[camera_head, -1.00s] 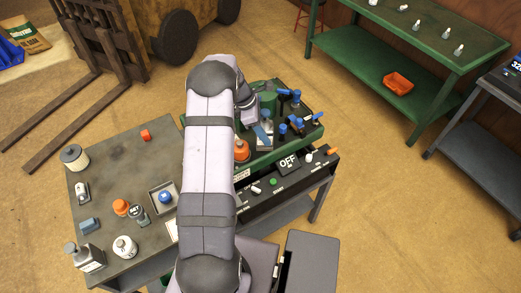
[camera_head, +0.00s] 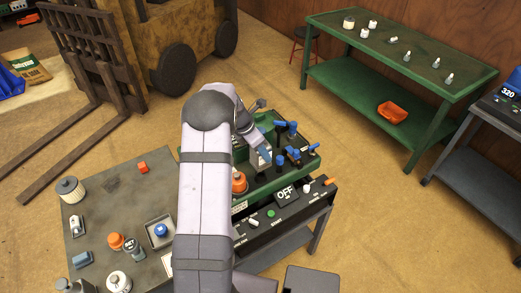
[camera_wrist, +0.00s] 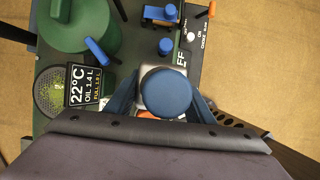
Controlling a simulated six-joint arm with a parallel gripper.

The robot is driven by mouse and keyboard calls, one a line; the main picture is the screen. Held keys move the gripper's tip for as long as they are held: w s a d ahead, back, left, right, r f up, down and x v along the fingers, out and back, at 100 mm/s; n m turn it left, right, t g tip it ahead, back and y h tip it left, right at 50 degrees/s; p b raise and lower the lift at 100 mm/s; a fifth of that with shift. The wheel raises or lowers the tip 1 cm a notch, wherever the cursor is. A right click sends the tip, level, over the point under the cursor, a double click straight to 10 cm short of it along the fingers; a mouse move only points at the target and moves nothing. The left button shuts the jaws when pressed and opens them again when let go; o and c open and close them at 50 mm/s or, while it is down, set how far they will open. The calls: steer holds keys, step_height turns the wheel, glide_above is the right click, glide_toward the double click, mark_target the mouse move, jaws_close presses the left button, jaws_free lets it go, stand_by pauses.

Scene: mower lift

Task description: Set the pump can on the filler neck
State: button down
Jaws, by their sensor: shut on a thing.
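My gripper (camera_wrist: 163,100) is shut on a round, dark blue-topped thing (camera_wrist: 166,92), with one finger on each side. Its lower part is hidden, so I cannot tell whether it is the pump can. A bit of orange shows just below it in the wrist view. In the head view my gripper (camera_head: 262,158) is low over the green machine (camera_head: 258,190), largely behind my arm. A big green cylinder (camera_wrist: 75,25) stands on the machine, with a blue lever (camera_wrist: 100,52) by it. I cannot make out the filler neck.
A 22°C oil display (camera_wrist: 88,84) sits beside my gripper. Blue-handled controls (camera_head: 291,130) crowd the machine's right. An orange cone-shaped thing (camera_head: 239,183) stands at its left. The grey table (camera_head: 110,195) holds several containers and a tray (camera_head: 148,223) with a blue-topped thing.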

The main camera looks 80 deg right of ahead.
steer(key=shift+d, duration=0.1)
step_height(320, 180, down, 4)
steer(key=b, duration=0.4)
steer(key=shift+f, duration=0.55)
stand_by(1.6)
steer(key=shift+f, duration=0.2)
stand_by(0.4)
steer(key=shift+f, duration=0.8)
